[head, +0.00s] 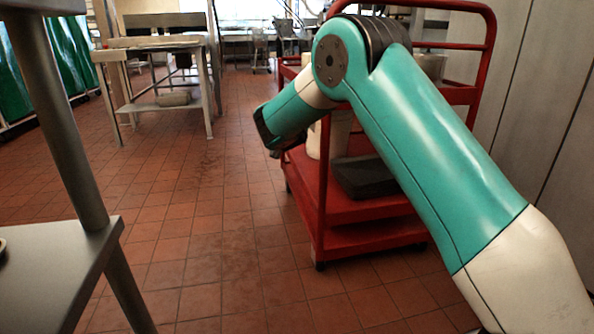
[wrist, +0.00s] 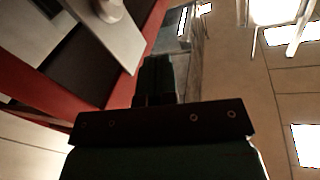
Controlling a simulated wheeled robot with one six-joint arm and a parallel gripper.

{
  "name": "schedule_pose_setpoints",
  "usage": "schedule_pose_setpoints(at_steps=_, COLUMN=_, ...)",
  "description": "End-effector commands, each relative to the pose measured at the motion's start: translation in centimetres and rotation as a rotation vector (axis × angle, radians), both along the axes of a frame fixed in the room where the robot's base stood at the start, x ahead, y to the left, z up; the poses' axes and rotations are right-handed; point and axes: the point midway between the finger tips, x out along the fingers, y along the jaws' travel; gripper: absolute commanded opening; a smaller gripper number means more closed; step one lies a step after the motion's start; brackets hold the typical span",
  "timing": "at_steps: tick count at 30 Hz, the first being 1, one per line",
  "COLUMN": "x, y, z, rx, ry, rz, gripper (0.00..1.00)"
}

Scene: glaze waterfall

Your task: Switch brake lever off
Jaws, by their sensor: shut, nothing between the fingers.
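I cannot make out a brake lever in either view. The red cart (head: 370,238) stands on the tiled floor behind my arm, which hides much of it. My gripper (wrist: 157,62) shows in the wrist view as dark fingers, closed together and holding nothing. In the head view my arm's dark end is at the cart's left side; the fingers are hard to tell there. In the wrist view a pale round part (wrist: 108,8) on a light plate (wrist: 118,38) lies above and left of the fingers, apart from them; I cannot tell what it is.
A black box (head: 365,177) sits on the cart's lower shelf, near a pale container (head: 338,135). A metal table (head: 60,262) edges the near left. Another table (head: 160,42) stands farther back. Pale panels (head: 545,90) close the right. The floor left of the cart is clear.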

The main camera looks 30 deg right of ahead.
Motion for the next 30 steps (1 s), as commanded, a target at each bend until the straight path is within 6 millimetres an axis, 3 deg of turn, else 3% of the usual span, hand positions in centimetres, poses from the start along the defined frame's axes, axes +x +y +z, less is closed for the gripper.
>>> schedule_pose_setpoints(at_steps=1, x=0.7, y=-0.8, z=-4.9, rx=-0.033, ry=-0.051, rz=-0.018, gripper=0.00)
schedule_pose_setpoints(at_steps=6, x=1.9, y=-2.3, z=-11.8, rx=-0.155, ry=-0.230, rz=-0.046, gripper=0.00)
schedule_pose_setpoints(at_steps=12, x=2.2, y=-2.8, z=-17.7, rx=-0.282, ry=-0.369, rz=-0.040, gripper=0.00)
schedule_pose_setpoints(at_steps=18, x=2.1, y=-2.7, z=-20.3, rx=-0.352, ry=-0.428, rz=-0.023, gripper=0.00)
schedule_pose_setpoints(at_steps=30, x=2.1, y=-2.6, z=-20.3, rx=-0.362, ry=-0.437, rz=-0.019, gripper=0.00)
